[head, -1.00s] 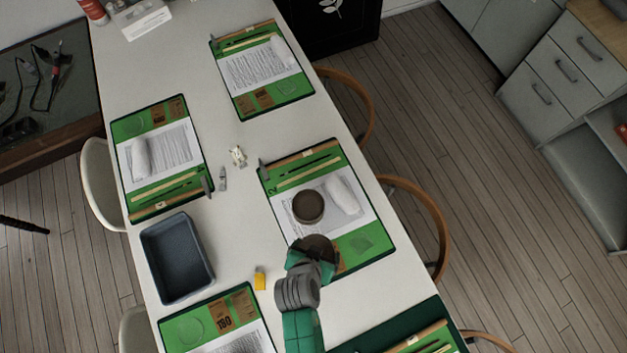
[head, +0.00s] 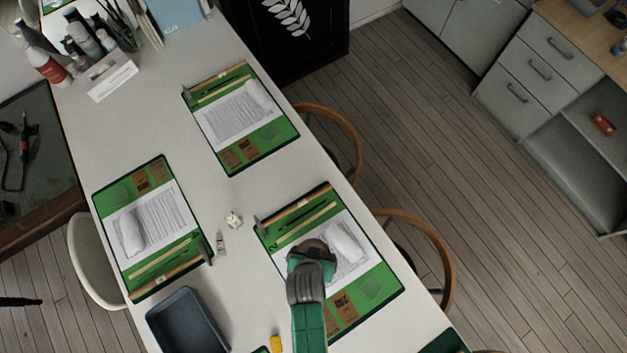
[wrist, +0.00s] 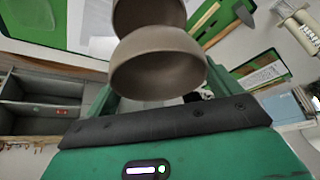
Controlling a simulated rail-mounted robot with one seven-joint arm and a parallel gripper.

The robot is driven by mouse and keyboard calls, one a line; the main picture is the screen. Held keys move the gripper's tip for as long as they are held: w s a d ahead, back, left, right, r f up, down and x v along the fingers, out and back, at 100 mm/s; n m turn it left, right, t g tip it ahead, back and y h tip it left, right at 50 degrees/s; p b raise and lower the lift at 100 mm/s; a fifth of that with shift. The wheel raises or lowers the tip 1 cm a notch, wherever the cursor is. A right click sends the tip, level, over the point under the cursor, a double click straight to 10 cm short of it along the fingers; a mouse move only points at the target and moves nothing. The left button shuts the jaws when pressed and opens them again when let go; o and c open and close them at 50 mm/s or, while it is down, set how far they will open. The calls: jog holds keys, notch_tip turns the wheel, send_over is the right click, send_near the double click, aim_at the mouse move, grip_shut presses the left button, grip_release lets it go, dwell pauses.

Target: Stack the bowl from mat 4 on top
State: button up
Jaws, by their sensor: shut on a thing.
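My gripper (head: 312,256) is over the near right green mat (head: 375,288). It is shut on a brown bowl (wrist: 158,65), which sits between the fingers in the wrist view. A second brown bowl (wrist: 150,14) shows just beyond it, cut off by the top edge. The held bowl overlaps it in the picture; I cannot tell whether they touch. In the head view only a brown rim (head: 316,243) shows past my gripper, and the arm hides the rest.
White rolls (head: 346,242) lie on the mats' paper sheets. A dark blue bin (head: 187,322) stands at the lower left. A crumpled white piece (head: 233,219) and a small tube (head: 221,243) lie between the mats. Bottles and a white box (head: 112,80) stand at the far left.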

jog(key=shift+s+f+b, duration=0.15)
jog(key=shift+f+b, duration=2.05)
jog(key=shift+f, duration=0.2)
jog(key=o, duration=0.9)
jog(key=p+v, duration=0.1)
jog(key=v, duration=0.6)
jog(key=shift+s+r, duration=0.1)
jog(key=shift+r, duration=0.3)
